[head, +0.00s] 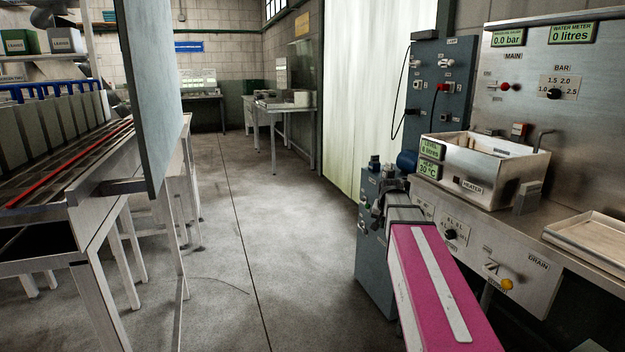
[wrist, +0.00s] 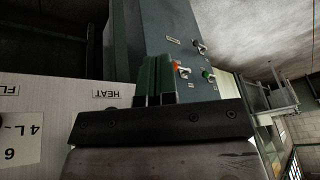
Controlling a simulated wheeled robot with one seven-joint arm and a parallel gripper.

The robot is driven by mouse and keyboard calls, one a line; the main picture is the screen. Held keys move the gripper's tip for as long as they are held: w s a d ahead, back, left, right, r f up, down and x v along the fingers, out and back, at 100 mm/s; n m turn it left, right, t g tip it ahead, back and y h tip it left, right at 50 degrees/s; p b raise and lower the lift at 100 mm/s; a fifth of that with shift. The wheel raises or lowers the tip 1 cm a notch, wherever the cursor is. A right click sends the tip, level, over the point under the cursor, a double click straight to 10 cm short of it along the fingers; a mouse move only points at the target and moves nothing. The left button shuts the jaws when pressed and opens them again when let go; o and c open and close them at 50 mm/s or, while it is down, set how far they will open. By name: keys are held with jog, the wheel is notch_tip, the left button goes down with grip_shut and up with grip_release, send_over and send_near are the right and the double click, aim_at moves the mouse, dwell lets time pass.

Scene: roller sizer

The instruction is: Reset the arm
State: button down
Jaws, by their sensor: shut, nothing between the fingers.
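My arm (head: 435,285), with its pink cover, reaches forward from the lower right of the head view. My gripper (head: 377,192) is at its far end, in front of a grey-blue cabinet (head: 373,262) and left of the steel sink panel. In the wrist view, my gripper (wrist: 153,78) shows two dark green fingers shut together with nothing held. Behind them is a grey-blue cabinet face (wrist: 180,45) with small orange and green knobs. A pale panel labelled HEAT (wrist: 105,95) lies to the left. The exact gap between fingers and cabinet cannot be told.
A steel basin (head: 480,165) marked HEATER and a shallow tray (head: 590,238) are on the right, below a gauge panel (head: 540,80). A roller table (head: 70,160) and upright panel (head: 152,90) stand left. The middle floor (head: 250,240) is clear.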

jog(key=s+a+f+n+g, duration=0.2)
jog(key=s+a+f, duration=0.2)
jog(key=s+f, duration=0.5)
jog(key=s+a+f+n+g, duration=0.2)
jog(key=s+a+f, duration=0.1)
jog(key=s+f, duration=0.7)
jog(key=s, duration=0.3)
jog(key=shift+s+a+n+y, duration=0.3)
jog(key=shift+s+a+n, duration=0.05)
jog(key=shift+a+n, duration=0.05)
